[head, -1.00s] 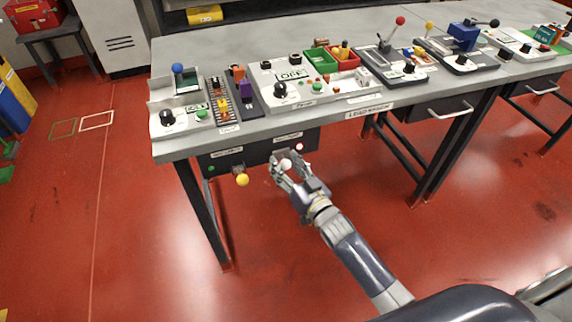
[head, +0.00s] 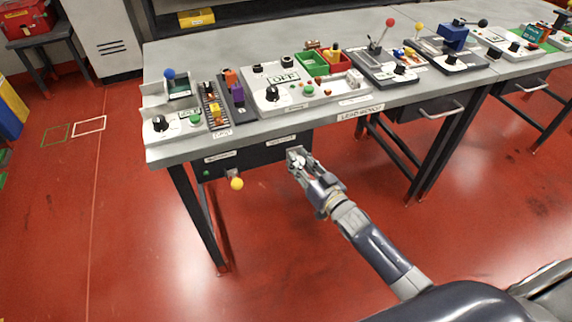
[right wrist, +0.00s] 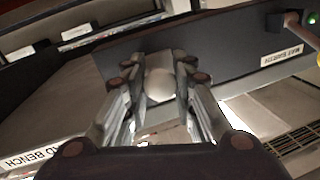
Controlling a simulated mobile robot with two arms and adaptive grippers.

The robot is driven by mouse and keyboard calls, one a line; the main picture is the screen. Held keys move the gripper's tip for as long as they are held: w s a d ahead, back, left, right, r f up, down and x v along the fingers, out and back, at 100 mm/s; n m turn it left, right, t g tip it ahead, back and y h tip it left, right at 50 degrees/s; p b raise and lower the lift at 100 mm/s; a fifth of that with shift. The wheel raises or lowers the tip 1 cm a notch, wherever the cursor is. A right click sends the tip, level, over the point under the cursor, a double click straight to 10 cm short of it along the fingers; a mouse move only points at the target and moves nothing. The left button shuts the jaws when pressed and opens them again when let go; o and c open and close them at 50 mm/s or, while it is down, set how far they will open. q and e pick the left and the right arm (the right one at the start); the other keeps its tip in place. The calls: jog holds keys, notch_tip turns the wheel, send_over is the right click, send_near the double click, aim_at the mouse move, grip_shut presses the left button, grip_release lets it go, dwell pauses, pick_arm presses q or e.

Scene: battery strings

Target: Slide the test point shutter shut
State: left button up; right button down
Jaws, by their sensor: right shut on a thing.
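A dark panel (head: 258,154) hangs under the near edge of the bench, with two white labels on it. My right gripper (head: 297,157) is at the right end of this panel, under the right label. In the right wrist view its fingers (right wrist: 158,92) are shut on a round pale knob (right wrist: 158,78), which stands in front of the dark panel face (right wrist: 225,45). I take this for the shutter's knob. The shutter plate itself is hidden behind my gripper. My left gripper is not in view.
A yellow ball knob (head: 237,184) sticks out of the panel's left part, beside a green lamp (head: 207,173). The bench top (head: 215,48) carries several control boxes and levers. A bench leg (head: 198,215) stands at the left; the red floor in front is clear.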

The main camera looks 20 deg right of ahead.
jog(key=shift+d, duration=0.25)
jog(key=c, duration=1.3)
grip_release()
jog(key=shift+d, duration=0.15)
jog(key=shift+s, duration=0.1)
jog(key=shift+s, duration=0.25)
jog(key=v, duration=1.1)
